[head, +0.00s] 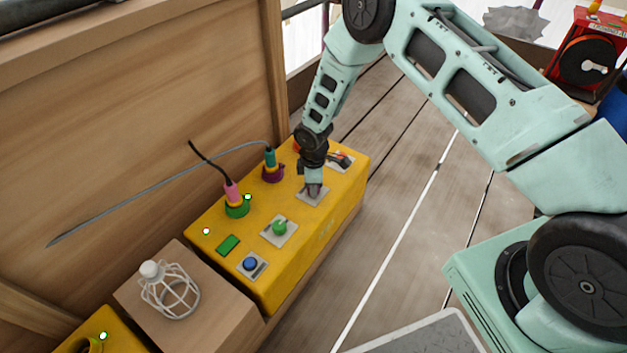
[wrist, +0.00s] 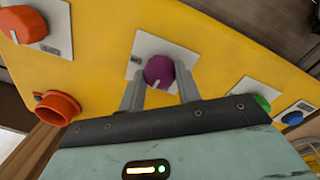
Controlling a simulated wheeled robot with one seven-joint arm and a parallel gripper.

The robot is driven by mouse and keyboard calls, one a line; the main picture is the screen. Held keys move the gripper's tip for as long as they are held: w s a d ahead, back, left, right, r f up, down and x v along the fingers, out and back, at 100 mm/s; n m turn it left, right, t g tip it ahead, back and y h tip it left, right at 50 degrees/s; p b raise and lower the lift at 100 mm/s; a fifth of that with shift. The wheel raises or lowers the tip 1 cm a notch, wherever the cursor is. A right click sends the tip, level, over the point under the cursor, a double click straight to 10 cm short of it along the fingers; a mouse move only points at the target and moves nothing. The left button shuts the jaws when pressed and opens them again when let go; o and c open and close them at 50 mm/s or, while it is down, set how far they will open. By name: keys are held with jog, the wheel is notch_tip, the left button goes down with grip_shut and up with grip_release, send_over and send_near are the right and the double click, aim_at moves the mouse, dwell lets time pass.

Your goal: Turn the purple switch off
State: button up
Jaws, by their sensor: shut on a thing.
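The purple switch (wrist: 159,72) is a round knob with a white mark, on a pale square plate (wrist: 143,46) on the yellow box (head: 333,215). In the wrist view my gripper (wrist: 160,88) has one finger on each side of the knob, shut on it. The white mark points down and slightly left in the wrist view. In the head view my gripper (head: 313,186) reaches down onto the plate from above and hides most of the knob.
A green knob (head: 280,227), a blue button (head: 250,264) and purple (head: 273,172) and green (head: 237,208) sockets with plugs share the box. An orange knob (wrist: 22,25) and orange socket (wrist: 57,108) lie at its other end. A caged lamp (head: 169,290) stands nearby.

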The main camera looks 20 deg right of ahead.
jog(key=shift+n, duration=0.6)
jog(key=o, duration=1)
jog(key=r+p, duration=0.1)
jog(key=r, duration=0.4)
jog(key=r+p, duration=0.2)
jog(key=r, duration=0.4)
jog(key=r+p, duration=0.2)
jog(key=r, duration=0.4)
jog(key=shift+s+a+r, duration=0.1)
jog(key=shift+s+r, duration=0.1)
jog(key=shift+s, duration=0.15)
